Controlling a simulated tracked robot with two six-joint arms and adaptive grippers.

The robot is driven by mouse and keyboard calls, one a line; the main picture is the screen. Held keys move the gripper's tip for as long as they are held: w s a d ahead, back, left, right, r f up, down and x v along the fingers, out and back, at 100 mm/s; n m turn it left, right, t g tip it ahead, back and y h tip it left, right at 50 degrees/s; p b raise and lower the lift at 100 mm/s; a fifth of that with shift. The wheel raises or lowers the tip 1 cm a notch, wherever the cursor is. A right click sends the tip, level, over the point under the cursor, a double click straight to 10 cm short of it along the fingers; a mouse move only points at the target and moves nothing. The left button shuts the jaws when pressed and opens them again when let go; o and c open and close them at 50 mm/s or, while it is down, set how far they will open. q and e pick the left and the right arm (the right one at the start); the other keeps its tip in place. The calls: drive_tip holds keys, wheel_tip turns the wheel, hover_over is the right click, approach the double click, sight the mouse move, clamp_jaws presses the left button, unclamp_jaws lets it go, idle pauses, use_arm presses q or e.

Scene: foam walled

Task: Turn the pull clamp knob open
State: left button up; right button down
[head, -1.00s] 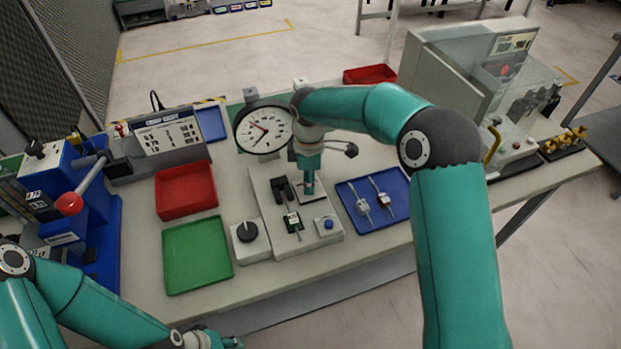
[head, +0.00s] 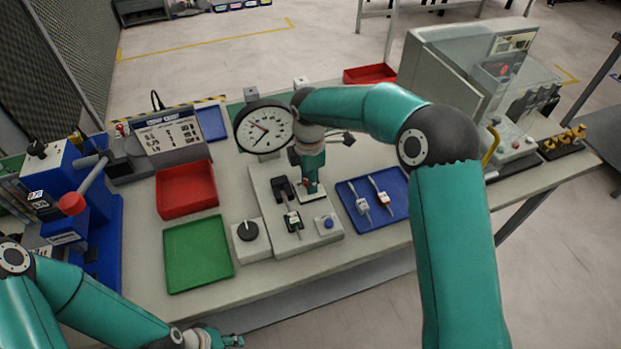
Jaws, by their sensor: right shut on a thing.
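The pull tester's grey base (head: 265,190) stands mid-table, with a round dial gauge (head: 265,127) at its back. My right gripper (head: 311,188) reaches down over the right part of this base, beside a black clamp block (head: 283,190). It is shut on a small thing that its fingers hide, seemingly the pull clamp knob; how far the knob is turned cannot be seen. My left gripper (head: 232,341) is at the bottom edge, away from the tester, too small to read.
A blue tray (head: 354,215) with two connectors is to the right. Green (head: 198,285) and red (head: 186,210) trays lie left. A dark-ended lever (head: 347,139) sticks out behind my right gripper.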

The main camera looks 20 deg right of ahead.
drive_tip(key=shift+w+d+r, duration=0.1)
drive_tip(key=shift+w+r, duration=0.05)
drive_tip(key=c, duration=0.9)
unclamp_jaws()
drive_tip(key=shift+o, duration=0.2)
wheel_tip(320, 180, up, 12)
drive_tip(key=shift+f, duration=0.2)
